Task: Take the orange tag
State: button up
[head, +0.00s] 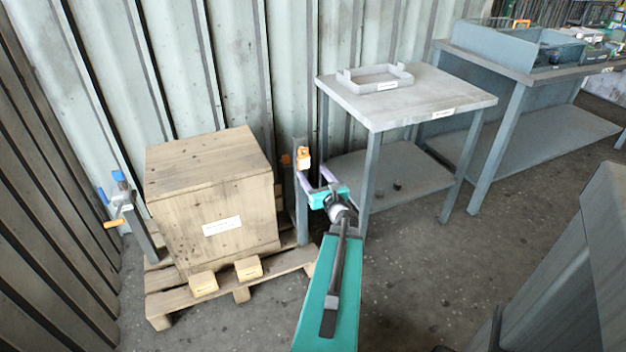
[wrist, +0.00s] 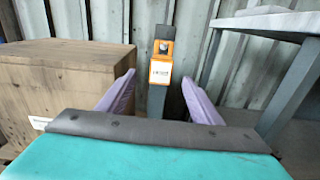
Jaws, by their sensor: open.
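The orange tag (wrist: 161,66) hangs upright near the top of a grey post (wrist: 157,97), with a small pale label on its front. In the head view the orange tag (head: 304,155) shows at the top of the post (head: 301,213), just beyond my gripper. My gripper (head: 317,174) is open, its two purple fingers pointing at the post. In the wrist view the open fingers (wrist: 160,85) lie left and right of the tag in the picture. The tag appears beyond the fingertips; the exact gap cannot be told.
A large wooden crate (head: 209,201) on a pallet (head: 165,304) stands close left of the post. A grey table (head: 433,91) with a shallow tray (head: 376,78) is on the right. A corrugated wall (head: 170,66) stands behind.

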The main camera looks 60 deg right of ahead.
aim_at(303, 156)
jog(key=shift+s+d+r, duration=0.1)
jog(key=shift+s+r, duration=0.05)
jog(key=shift+d, duration=0.1)
dwell(0.3)
jog(key=shift+p+x, duration=0.45)
jog(key=shift+x, duration=6.45)
jog(key=c, duration=1.1)
jog(key=shift+r, duration=0.55)
